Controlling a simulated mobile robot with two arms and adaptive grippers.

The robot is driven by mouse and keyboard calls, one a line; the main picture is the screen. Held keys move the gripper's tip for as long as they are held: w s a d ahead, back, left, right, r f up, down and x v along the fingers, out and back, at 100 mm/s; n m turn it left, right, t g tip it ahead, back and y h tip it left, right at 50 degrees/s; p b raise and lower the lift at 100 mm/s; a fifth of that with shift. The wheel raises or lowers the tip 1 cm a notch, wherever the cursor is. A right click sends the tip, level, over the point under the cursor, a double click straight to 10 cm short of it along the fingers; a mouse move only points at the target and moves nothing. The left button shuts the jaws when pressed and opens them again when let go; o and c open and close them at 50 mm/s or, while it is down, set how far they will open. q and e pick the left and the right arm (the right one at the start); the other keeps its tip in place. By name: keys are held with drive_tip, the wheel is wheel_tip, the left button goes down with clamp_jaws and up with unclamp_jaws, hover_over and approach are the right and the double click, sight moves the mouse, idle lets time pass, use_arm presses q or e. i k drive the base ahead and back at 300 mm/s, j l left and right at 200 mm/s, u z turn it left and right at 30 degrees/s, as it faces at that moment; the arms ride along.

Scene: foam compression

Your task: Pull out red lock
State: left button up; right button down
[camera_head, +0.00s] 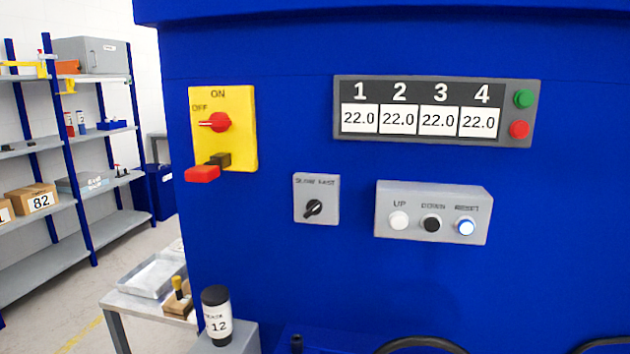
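The red lock (203,174) sticks out from the lower left of a yellow switch plate (238,130) on the front of the blue machine. A dark brownish block (218,160) sits right behind it, against the plate. Above it is a red rotary knob (216,122), its handle lying roughly sideways toward the OFF label; ON is printed at the top. Neither of my grippers shows in the head view, and nothing touches the lock.
A display panel (436,109) reads 22.0 in all its fields. Below are a rotary selector (315,207) and a button box (433,212), its RESET lit. A labelled cylinder (216,312) stands at lower left. Shelves (60,140) stand far left. Dark curved pieces cross the bottom edge.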

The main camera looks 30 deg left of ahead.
sight(200, 173)
drive_tip(key=k+j+u, duration=0.1)
drive_tip(key=u, duration=0.3)
drive_tip(key=j+u, duration=0.2)
drive_tip(key=u, duration=0.2)
drive_tip(key=k+j+u, duration=0.1)
drive_tip(key=u, duration=0.3)
drive_tip(key=j+u, duration=0.1)
drive_tip(key=u, duration=1.5)
drive_tip(key=k+l, duration=0.25)
drive_tip(key=k, duration=0.15)
drive_tip(key=k+l+u, duration=0.15)
drive_tip(key=k, duration=0.25)
drive_tip(key=l, duration=0.1)
